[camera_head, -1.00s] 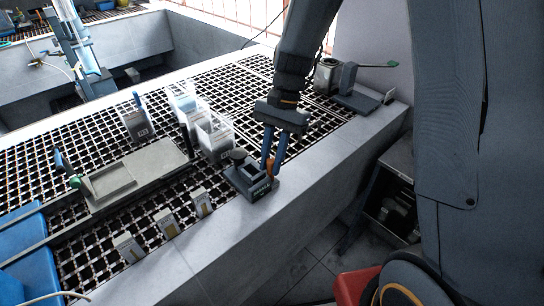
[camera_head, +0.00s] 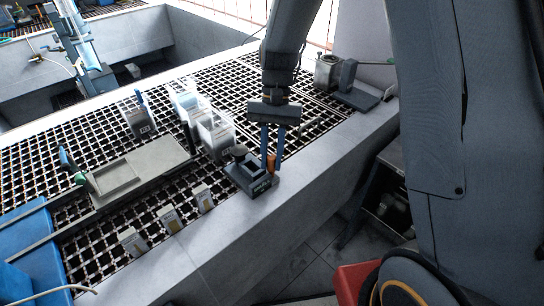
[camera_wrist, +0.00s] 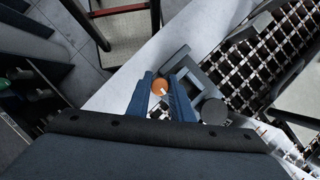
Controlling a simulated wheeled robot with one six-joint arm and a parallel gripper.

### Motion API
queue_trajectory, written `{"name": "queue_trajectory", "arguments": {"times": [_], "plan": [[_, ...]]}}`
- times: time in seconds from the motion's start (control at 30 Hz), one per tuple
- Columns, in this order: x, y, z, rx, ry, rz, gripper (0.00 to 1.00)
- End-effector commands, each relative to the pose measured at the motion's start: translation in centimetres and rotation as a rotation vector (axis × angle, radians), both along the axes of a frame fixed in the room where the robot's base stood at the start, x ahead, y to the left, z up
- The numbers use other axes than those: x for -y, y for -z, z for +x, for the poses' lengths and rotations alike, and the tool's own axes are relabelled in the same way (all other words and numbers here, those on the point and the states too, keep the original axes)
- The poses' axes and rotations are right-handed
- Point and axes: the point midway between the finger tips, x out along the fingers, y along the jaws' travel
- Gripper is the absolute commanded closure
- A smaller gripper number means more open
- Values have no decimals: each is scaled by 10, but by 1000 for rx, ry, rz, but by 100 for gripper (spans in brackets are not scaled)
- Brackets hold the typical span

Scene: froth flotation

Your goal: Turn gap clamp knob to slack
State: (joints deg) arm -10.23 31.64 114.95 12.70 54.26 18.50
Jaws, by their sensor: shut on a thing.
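The gap clamp knob is orange and round with a pale pointer mark; it shows in the wrist view (camera_wrist: 160,87) between my fingertips. In the head view the orange knob (camera_head: 271,163) is partly covered by my fingers. It sits at the right side of a dark grey device (camera_head: 247,182) with a square opening and a round dark cap (camera_head: 238,151). My gripper (camera_head: 270,169) reaches down from above with its blue fingers shut on the knob. In the wrist view the fingers lie on both sides of it.
Clear bins (camera_head: 215,133) stand on the grating behind the device. Small labelled boxes (camera_head: 170,220) stand front left, and a flat grey tray (camera_head: 118,180) lies left. A metal pot (camera_head: 327,70) and a dark stand (camera_head: 357,90) are back right. The pale ledge (camera_head: 225,235) in front is clear.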

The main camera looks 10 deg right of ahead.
Motion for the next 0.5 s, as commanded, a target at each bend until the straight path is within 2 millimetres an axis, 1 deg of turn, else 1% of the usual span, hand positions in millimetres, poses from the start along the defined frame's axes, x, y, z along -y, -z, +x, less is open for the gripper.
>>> {"name": "queue_trajectory", "arguments": {"times": [0.17,0.2,0.27,0.3,0.5], "plan": [[0,-1,3,7,1,1,100],[0,-1,3,7,1,1,73],[0,-1,2,6,1,1,63],[0,-1,2,5,2,1,61],[0,-1,1,3,1,1,61]]}}
